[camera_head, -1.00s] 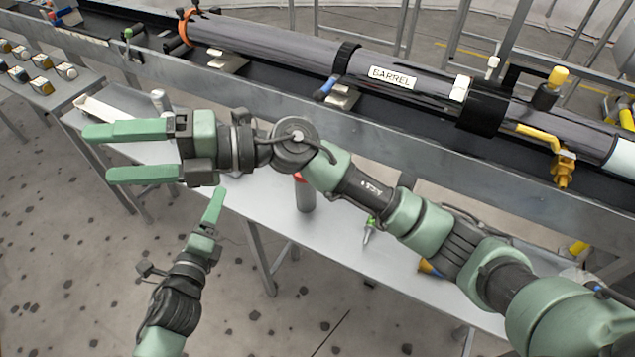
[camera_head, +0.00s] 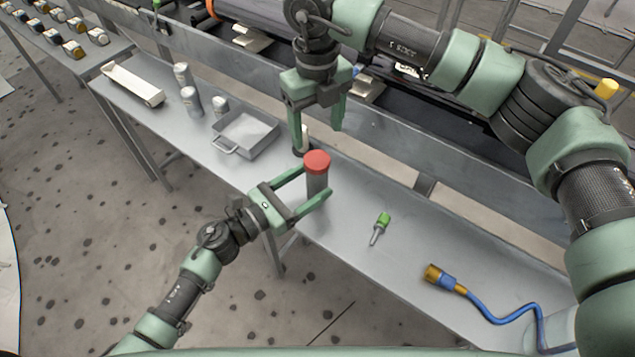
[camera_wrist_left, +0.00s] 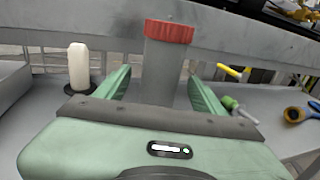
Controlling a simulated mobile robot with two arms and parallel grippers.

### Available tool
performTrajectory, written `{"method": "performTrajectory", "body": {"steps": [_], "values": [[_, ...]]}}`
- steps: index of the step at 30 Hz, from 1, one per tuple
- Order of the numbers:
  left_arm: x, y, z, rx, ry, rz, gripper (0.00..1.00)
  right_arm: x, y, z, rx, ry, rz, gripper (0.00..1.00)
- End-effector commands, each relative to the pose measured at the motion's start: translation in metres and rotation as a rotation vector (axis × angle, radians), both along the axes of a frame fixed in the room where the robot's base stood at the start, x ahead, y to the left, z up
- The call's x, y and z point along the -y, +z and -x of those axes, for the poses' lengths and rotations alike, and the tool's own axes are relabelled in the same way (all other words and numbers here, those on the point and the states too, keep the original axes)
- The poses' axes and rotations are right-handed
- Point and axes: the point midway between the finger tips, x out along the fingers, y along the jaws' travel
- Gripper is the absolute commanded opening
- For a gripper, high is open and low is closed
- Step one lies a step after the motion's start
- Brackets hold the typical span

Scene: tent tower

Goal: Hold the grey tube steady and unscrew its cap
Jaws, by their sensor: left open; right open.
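The grey tube (camera_head: 317,186) stands upright on the metal bench with its red cap (camera_head: 317,161) on top. In the left wrist view the tube (camera_wrist_left: 160,75) and red cap (camera_wrist_left: 169,31) are straight ahead, between the fingers. My left gripper (camera_head: 316,184) is open, with one finger on each side of the tube below the cap. Whether the fingers touch it I cannot tell. My right gripper (camera_head: 318,138) is open and empty, pointing down above and behind the cap, apart from it.
A grey tray (camera_head: 246,136), several pale bottles (camera_head: 190,100) and a long white box (camera_head: 133,84) are left on the bench (camera_head: 350,225). A green-handled screwdriver (camera_head: 381,226) and a blue hose (camera_head: 490,311) lie right. The barrel assembly (camera_head: 262,20) is behind.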

Motion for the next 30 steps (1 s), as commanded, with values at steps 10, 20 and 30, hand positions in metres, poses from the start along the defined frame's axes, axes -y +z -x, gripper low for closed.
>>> {"method": "performTrajectory", "body": {"steps": [10, 20, 30], "values": [[0.023, 0.0, -0.018, -0.002, 0.001, 0.0, 0.69, -0.001, 0.0, 0.0, -0.002, 0.002, -0.003, 0.67], [0.023, 0.0, -0.018, -0.002, 0.001, 0.001, 0.41, -0.001, 0.0, 0.001, -0.002, 0.002, -0.003, 0.67], [0.023, 0.0, -0.018, -0.002, 0.001, 0.001, 0.0, -0.001, 0.0, 0.001, -0.002, -0.004, -0.003, 0.67]]}}
